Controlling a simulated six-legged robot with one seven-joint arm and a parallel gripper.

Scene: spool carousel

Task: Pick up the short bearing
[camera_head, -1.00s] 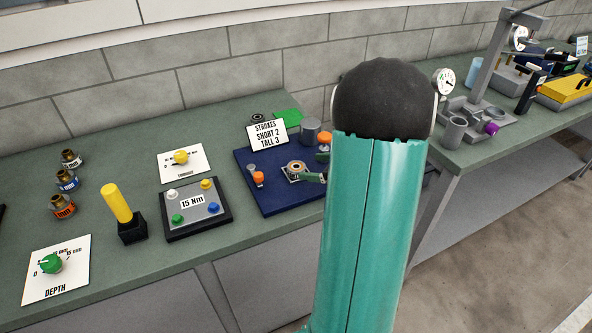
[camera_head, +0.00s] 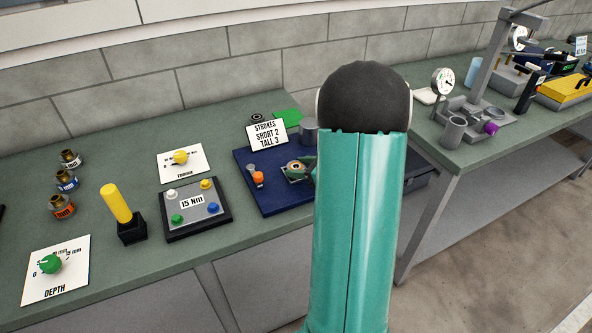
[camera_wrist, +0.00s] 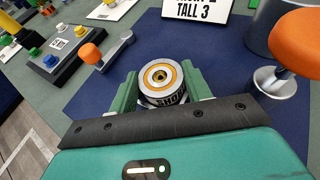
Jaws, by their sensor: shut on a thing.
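The short bearing (camera_wrist: 161,76) is a round part with an orange ring on its top and dark lettering on its side. In the wrist view it sits upright between the two green fingers of my gripper (camera_wrist: 163,95), which is shut on it. In the head view the bearing (camera_head: 297,167) shows small over the blue mat, with my gripper (camera_head: 298,174) around it. My teal arm hides part of the mat's right side. I cannot tell whether the bearing touches the surface beneath.
A sign (camera_head: 266,134) reading "STROKES SHORT 2 TALL 3" stands at the back of the blue mat (camera_head: 283,204). Orange-knobbed levers (camera_wrist: 92,54) (camera_wrist: 299,42) flank the gripper. A grey cylinder (camera_head: 309,128) is behind. A 15 Nm button box (camera_head: 195,207) lies to the left.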

